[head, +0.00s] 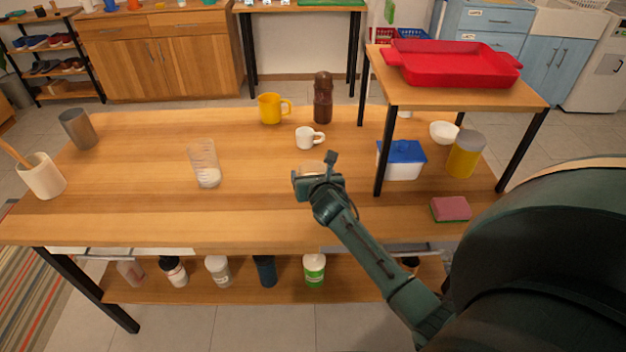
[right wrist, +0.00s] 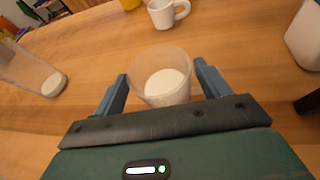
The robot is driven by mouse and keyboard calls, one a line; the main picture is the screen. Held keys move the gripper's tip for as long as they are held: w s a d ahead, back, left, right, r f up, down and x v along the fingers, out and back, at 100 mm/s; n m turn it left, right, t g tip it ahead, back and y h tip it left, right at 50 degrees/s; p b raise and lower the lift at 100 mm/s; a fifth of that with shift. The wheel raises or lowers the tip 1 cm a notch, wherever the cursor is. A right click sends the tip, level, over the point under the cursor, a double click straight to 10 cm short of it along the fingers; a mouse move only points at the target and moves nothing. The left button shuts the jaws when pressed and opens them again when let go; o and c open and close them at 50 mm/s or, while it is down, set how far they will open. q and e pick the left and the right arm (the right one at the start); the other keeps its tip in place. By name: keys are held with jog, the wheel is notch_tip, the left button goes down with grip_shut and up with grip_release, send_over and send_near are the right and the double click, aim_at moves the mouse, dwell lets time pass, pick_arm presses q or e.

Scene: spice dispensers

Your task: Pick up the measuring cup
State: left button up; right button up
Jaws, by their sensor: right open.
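A clear cup with white contents (right wrist: 165,86) stands on the wooden table between the two fingers of my right gripper (right wrist: 161,72). The fingers are apart, with one on each side of the cup. In the head view my right gripper (head: 316,174) mostly hides this cup, and only its rim (head: 312,166) shows. A taller clear container with faint markings and white contents (head: 205,164) stands to the left on the table, and it also shows in the right wrist view (right wrist: 30,72). I cannot tell surely which is the measuring cup. My left gripper is not in view.
A white mug (head: 308,138) stands just behind the cup, with a yellow mug (head: 270,108) and brown grinder (head: 322,98) farther back. A raised shelf (head: 455,95) with a red tray (head: 455,64) and a blue-lidded box (head: 402,160) stand to the right.

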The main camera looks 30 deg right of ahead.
jog(key=shift+c, duration=0.4)
jog(key=c, duration=0.7)
jog(key=shift+c, duration=0.2)
jog(key=shift+r, duration=0.1)
